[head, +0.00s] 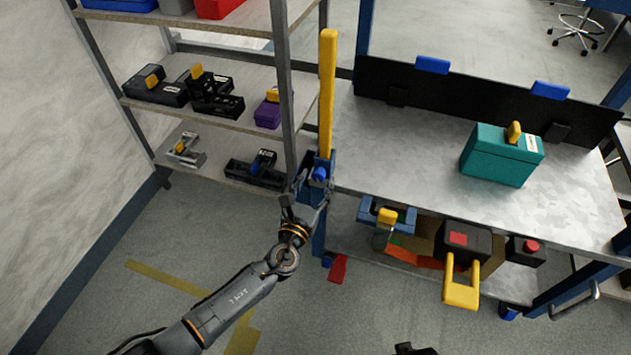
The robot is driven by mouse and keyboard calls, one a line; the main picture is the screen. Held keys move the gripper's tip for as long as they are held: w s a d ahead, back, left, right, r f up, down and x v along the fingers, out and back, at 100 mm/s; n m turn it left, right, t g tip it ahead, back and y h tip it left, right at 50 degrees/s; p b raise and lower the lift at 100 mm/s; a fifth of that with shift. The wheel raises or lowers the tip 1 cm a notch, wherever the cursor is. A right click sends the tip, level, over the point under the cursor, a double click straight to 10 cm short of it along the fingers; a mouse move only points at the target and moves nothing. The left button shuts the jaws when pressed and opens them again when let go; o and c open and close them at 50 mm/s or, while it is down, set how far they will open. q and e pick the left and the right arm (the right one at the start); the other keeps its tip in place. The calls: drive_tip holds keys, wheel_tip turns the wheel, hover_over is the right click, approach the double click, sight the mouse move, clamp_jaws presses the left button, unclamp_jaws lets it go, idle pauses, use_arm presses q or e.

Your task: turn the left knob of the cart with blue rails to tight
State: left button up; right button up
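The cart with blue rails has a grey metal top (420,150) and blue posts. At its left front corner is a blue bracket with a long upright yellow lever (327,95). A small blue knob (319,173) sits on this bracket, below the lever; its setting cannot be read. My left gripper (312,190) is at the bracket, right by the knob and partly covering the area below it. Whether its fingers touch or grip the knob cannot be told. My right gripper does not clearly show.
A teal box (498,157) with a yellow tab stands on the cart top. A yellow handle (461,285) and a red button (531,246) are at its front. A shelf rack (215,110) with several devices stands close on the left. A red pedal (338,268) is low by the left post.

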use_arm(q)
drive_tip(key=shift+r, duration=0.1)
drive_tip(key=v, duration=1.2)
drive_tip(key=shift+a, duration=0.1)
